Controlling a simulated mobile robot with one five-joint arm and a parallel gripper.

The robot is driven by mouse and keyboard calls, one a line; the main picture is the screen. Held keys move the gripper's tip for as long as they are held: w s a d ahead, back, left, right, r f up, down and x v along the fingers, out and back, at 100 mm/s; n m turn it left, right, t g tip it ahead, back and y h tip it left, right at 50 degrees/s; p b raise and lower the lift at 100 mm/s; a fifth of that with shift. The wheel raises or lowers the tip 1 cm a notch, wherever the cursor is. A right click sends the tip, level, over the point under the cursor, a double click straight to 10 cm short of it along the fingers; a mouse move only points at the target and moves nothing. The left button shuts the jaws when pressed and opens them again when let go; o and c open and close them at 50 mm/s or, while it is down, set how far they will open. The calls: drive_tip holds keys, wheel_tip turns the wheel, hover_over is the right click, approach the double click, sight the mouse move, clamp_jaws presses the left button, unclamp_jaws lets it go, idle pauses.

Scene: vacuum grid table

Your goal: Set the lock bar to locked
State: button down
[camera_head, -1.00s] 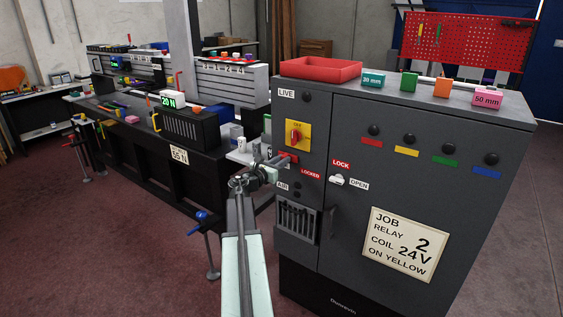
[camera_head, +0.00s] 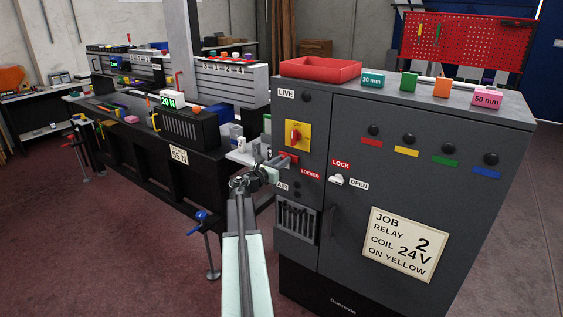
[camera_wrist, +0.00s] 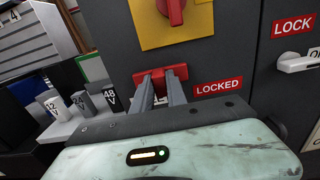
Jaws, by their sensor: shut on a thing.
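The lock bar (camera_wrist: 179,74) is a red piece on the front of the grey cabinet (camera_head: 350,120), just below the yellow plate with the red rotary switch (camera_head: 296,134). A red LOCKED label (camera_wrist: 218,88) sits to its right in the wrist view. My gripper (camera_wrist: 161,80) is shut on the lock bar, with both fingertips against its red face. In the head view the bar (camera_head: 291,156) shows just past my gripper (camera_head: 280,161). The part of the bar between and behind the fingers is hidden.
A white door handle (camera_head: 338,180) sits between the LOCK and OPEN labels. Relay blocks marked 12, 24 and 48 V (camera_wrist: 108,98) stand on a shelf to the left. A red tray (camera_head: 320,69) lies on the cabinet.

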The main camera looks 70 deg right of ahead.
drive_tip(key=s, duration=0.1)
drive_tip(key=s+a, duration=0.1)
drive_tip(key=s, duration=0.3)
drive_tip(key=shift+s+a, duration=0.1)
drive_tip(key=shift+a, duration=0.15)
drive_tip(key=c, duration=1.3)
unclamp_jaws()
drive_tip(key=v, duration=0.7)
drive_tip(key=shift+w+a, duration=0.2)
drive_tip(key=shift+a, duration=0.15)
